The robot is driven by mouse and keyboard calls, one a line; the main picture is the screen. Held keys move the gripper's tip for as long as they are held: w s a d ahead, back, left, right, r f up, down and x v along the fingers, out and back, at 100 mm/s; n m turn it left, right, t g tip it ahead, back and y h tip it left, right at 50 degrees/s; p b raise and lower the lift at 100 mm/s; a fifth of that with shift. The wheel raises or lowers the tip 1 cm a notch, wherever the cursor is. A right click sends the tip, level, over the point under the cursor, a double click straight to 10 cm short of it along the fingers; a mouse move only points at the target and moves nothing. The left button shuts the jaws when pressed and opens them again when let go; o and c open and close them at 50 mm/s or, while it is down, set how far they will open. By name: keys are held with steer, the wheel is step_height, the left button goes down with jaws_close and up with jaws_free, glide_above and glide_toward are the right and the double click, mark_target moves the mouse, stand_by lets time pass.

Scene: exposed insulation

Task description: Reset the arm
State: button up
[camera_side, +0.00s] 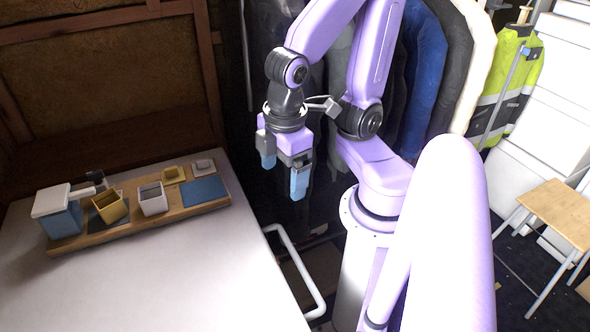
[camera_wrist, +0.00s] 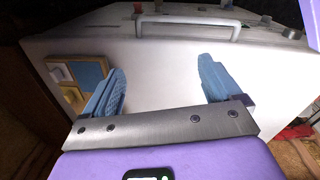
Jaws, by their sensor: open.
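My gripper (camera_side: 284,172) hangs in the air to the right of the white table, with its blue fingertips pointing down. In the wrist view my gripper (camera_wrist: 160,88) shows its two blue fingers spread wide apart, with nothing between them. The arm is bent, with the wrist folded down close to the column. The white work table (camera_side: 180,275) lies to the left of and below the gripper, and its white surface also shows beyond the fingers in the wrist view (camera_wrist: 165,75).
A wooden board (camera_side: 140,220) on the table carries a yellow box (camera_side: 111,207), a white box (camera_side: 153,199), a blue-and-white container (camera_side: 58,212) and a blue pad (camera_side: 204,191). A white rail (camera_side: 296,262) runs along the table edge. Jackets (camera_side: 424,70) hang behind. A stool (camera_side: 557,212) stands right.

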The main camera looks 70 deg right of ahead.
steer(key=shift+s+d+r+n+g+y, duration=0.1)
steer(key=shift+s+n+g+y, duration=0.1)
steer(key=shift+s+n, duration=0.3)
steer(key=shift+s+d+n+g+y, duration=0.1)
steer(key=shift+s+n+y, duration=0.1)
steer(key=shift+s, duration=0.45)
stand_by(1.4)
